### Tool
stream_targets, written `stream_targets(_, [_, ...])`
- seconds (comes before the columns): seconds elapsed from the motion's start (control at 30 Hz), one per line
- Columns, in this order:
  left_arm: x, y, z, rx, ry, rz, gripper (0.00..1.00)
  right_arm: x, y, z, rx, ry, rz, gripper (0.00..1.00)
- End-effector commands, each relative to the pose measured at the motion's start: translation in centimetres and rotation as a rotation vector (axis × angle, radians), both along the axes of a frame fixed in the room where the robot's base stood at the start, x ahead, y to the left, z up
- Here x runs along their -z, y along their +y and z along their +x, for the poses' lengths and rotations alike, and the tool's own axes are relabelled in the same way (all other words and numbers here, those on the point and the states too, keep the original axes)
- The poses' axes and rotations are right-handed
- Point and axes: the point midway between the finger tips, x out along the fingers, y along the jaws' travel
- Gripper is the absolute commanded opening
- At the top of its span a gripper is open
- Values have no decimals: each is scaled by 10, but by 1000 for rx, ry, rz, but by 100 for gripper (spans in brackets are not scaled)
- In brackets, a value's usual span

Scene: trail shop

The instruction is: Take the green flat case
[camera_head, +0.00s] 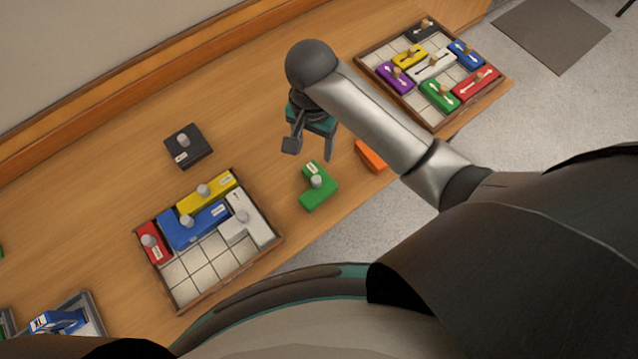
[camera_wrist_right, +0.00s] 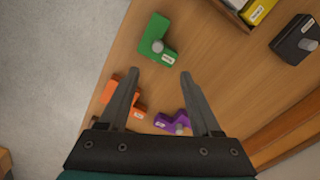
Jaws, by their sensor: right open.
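A green L-shaped flat case (camera_head: 318,196) with a grey knob and a white label lies on the wooden counter, right of the near tray. It also shows in the right wrist view (camera_wrist_right: 152,36), just beyond the fingertips. My right gripper (camera_head: 310,149) is open and empty above the counter, pointing down near the green case and apart from it. In the right wrist view its fingers (camera_wrist_right: 159,76) are spread with bare counter between the tips. Another green piece (camera_head: 436,97) sits in the far tray. My left gripper is not in view.
The near tray (camera_head: 228,280) holds red, blue, yellow and white pieces and several empty cells. A black case (camera_head: 190,152) lies behind it. An orange piece (camera_head: 370,157) and a purple piece (camera_wrist_right: 168,121) lie close to my right gripper. The far tray (camera_head: 370,67) stands at upper right.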

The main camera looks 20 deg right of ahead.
Motion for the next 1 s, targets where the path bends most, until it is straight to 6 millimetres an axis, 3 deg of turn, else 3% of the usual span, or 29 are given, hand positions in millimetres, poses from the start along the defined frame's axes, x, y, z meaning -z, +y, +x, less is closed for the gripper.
stream_targets(0.43, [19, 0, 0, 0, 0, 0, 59, 82, -1, 0, 8, 4, -3, 65])
stream_targets(0.77, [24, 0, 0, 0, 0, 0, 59, 109, -2, 0, 7, 2, -2, 65])
stream_targets(1.0, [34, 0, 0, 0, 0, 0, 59, 144, -6, -2, 7, 2, -2, 65])
